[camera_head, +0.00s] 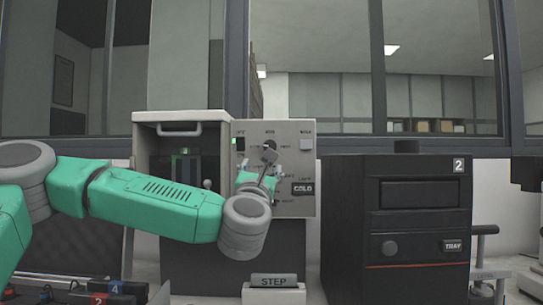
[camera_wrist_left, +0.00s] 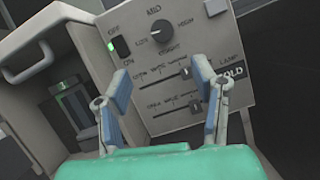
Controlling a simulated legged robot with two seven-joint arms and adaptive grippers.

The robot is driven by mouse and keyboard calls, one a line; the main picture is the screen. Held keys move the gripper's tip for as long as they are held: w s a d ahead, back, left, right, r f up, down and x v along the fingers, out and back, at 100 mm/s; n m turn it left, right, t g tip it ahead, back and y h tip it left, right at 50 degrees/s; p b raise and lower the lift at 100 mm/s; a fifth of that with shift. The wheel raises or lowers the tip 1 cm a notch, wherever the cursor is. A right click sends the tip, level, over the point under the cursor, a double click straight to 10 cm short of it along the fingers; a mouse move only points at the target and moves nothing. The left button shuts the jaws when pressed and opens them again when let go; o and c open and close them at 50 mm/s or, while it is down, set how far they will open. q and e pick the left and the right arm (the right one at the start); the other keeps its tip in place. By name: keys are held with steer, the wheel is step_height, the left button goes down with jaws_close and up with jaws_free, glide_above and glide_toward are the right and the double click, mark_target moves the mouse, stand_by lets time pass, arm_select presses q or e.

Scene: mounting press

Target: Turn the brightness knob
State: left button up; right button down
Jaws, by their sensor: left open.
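The brightness knob (camera_wrist_left: 161,33) is a round dark dial on the grey panel (camera_wrist_left: 225,50), with low, mid, high and "bright" lettering around it. In the head view my left gripper (camera_head: 260,172) reaches up toward the panel from below. My right gripper is not in view.
A green-lit switch (camera_wrist_left: 119,46) sits left of the knob. Two sliders, the upper one (camera_wrist_left: 187,73) and lower one (camera_wrist_left: 195,107), lie below it. An open chamber with a handle (camera_head: 180,129) is at left. A black unit (camera_head: 415,225) stands right, a STEP block (camera_head: 274,282) in front.

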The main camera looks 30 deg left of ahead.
mark_target(274, 145)
arm_select(q)
steer(key=x, duration=0.3)
steer(key=d+x, duration=0.1)
steer(key=x, duration=0.3)
steer(key=r+p+x, duration=0.1)
steer(key=x, duration=0.2)
steer(key=shift+w+d, duration=0.3)
steer(key=shift+w, duration=0.2)
steer(key=a, duration=0.1)
steer(key=w+a, duration=0.1)
steer(key=a, duration=0.1)
steer(key=shift+w+a, duration=0.15)
steer(key=shift+d, duration=0.25)
steer(key=shift+c, duration=0.4)
steer(key=shift+d+r, duration=0.15)
steer(key=shift+d, duration=0.4)
steer(key=c, duration=1)
